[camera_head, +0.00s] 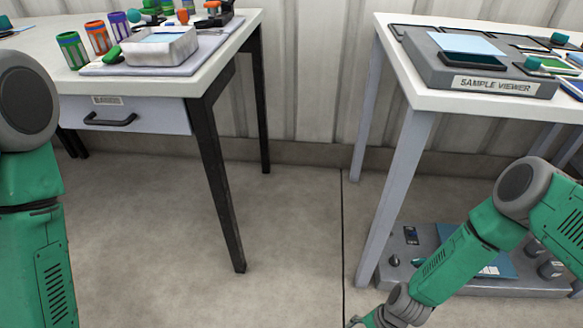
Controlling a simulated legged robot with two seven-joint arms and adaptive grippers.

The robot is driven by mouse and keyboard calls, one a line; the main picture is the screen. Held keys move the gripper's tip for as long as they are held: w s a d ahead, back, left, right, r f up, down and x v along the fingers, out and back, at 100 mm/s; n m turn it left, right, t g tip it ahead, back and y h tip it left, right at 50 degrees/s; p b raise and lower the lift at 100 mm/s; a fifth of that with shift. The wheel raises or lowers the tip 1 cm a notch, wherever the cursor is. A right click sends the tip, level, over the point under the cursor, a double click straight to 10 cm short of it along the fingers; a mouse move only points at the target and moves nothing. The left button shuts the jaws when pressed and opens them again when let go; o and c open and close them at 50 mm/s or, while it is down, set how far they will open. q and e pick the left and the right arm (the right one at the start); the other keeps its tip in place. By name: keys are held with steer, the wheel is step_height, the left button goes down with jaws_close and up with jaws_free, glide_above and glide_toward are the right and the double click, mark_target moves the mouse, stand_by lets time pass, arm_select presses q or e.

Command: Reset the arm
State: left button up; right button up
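My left arm is at the left edge, a green link with a dark grey round joint above it. It runs down out of the picture, and its gripper is not in view. My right arm comes in from the right, bends at a grey joint and slopes down to the left. The fingers of my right gripper do not show. No held object is visible.
A white table (232,40) with a drawer (125,116) stands left, bearing coloured cups and a white tray (160,48). A right table (428,92) bears a sample viewer (495,84). A grey panel (520,285) lies below it. Floor between the tables is clear.

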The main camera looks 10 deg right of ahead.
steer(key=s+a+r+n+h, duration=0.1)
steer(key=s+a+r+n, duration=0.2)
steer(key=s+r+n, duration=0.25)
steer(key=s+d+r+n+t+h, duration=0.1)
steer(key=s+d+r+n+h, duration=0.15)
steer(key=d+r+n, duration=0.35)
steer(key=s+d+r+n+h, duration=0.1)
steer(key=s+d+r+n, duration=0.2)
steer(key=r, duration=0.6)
arm_select(q)
step_height(320, 180, up, 18)
steer(key=p, duration=1.8)
steer(key=shift+a, duration=0.15)
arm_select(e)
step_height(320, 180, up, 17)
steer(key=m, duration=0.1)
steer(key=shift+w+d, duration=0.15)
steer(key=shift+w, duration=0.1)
